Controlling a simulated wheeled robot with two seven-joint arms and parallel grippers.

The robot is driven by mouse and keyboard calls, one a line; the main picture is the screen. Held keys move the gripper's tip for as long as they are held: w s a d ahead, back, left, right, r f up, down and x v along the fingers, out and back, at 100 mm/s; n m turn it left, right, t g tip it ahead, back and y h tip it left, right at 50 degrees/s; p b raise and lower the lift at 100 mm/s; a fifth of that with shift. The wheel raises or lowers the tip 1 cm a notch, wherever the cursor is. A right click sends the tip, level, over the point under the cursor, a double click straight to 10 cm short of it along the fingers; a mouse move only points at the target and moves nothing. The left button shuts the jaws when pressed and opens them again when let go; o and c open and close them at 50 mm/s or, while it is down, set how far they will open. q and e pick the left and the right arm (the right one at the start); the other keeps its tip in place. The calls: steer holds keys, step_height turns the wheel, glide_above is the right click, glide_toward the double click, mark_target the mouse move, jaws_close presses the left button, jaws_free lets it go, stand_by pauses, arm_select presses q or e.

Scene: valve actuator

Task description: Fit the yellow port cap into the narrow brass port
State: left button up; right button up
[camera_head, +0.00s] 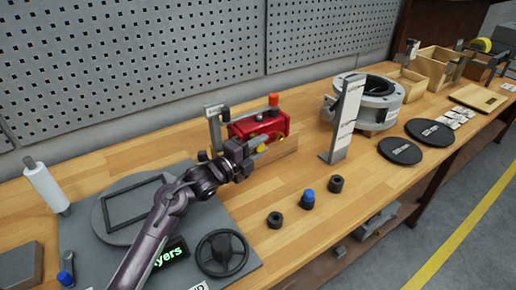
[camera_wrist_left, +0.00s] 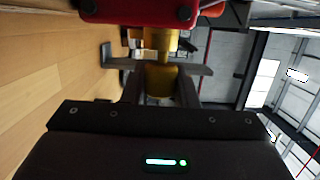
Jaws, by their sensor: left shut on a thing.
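The red valve actuator (camera_head: 262,124), with an orange knob on top, stands on the bench near the wall. It also shows at the top of the left wrist view (camera_wrist_left: 140,10). My left gripper (camera_head: 257,151) is right in front of its lower side. The gripper is shut on the yellow port cap (camera_wrist_left: 160,82), which sits between both fingers. A brass fitting (camera_wrist_left: 160,40) shows just beyond the cap, under the red body. The cap lines up closely with this fitting, but I cannot tell whether they touch or how deep the cap sits. My right gripper is not in view.
Several dark round pieces, one with a blue top (camera_head: 308,197), stand in front. A grey upright sign (camera_head: 344,120) and a grey flanged ring (camera_head: 382,100) are to the right. A black handwheel (camera_head: 222,253) lies on the grey plate near my left arm.

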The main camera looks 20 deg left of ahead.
arm_select(q)
steer(key=shift+w+a+r, duration=0.2)
steer(key=shift+a+r, duration=0.15)
steer(key=shift+r, duration=0.35)
steer(key=shift+s+f, duration=0.1)
steer(key=shift+d+f+t+b, duration=0.1)
steer(key=shift+t+b, duration=0.2)
steer(key=shift+b, duration=0.05)
